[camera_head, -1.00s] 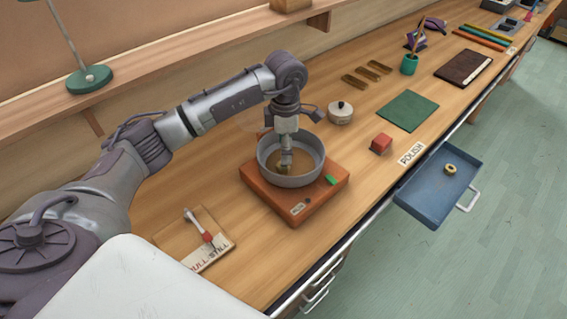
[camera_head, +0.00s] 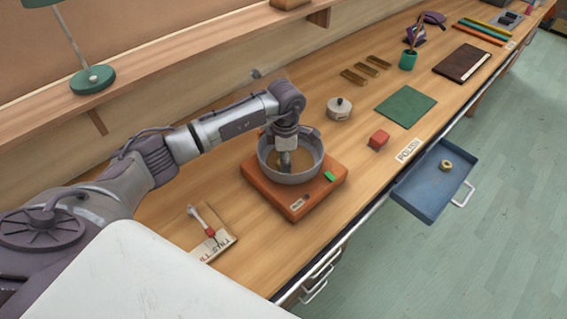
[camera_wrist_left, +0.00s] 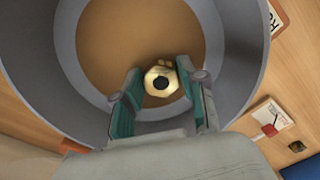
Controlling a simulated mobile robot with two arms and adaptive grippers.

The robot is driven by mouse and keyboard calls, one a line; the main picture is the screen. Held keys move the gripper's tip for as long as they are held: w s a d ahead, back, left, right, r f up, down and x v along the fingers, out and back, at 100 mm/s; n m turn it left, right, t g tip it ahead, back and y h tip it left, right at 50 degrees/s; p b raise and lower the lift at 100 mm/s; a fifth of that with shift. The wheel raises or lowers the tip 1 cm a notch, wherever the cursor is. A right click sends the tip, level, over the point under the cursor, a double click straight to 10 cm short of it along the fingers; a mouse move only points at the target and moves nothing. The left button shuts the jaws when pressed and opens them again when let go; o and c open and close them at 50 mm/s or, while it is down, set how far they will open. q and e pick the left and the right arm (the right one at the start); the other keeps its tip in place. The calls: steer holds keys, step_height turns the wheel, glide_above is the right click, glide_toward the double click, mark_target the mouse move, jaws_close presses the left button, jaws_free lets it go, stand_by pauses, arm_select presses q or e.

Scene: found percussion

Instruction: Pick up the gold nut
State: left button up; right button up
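A gold nut (camera_wrist_left: 161,82), with a dark round hole, lies in the grey round pan (camera_head: 268,160) on the orange-brown base. In the left wrist view it sits between the teal-padded fingers of my left gripper (camera_wrist_left: 161,88), which look open, one on each side of it. I see no clear grip on it. Other gold bits show just behind the nut. In the head view my left gripper (camera_head: 285,166) points down inside the pan and hides the nut. A second gold ring-shaped nut (camera_head: 446,166) lies in the open blue drawer (camera_head: 425,194). My right gripper is not in view.
The pan's wall (camera_wrist_left: 235,50) surrounds my gripper closely. A lidded pot (camera_head: 339,109), a red block (camera_head: 378,139) and a green mat (camera_head: 405,106) are to the right. A red-tipped tool (camera_head: 209,229) lies in front left.

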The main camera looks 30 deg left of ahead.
arm_select(q)
jaws_close()
steer(key=shift+r, duration=0.1)
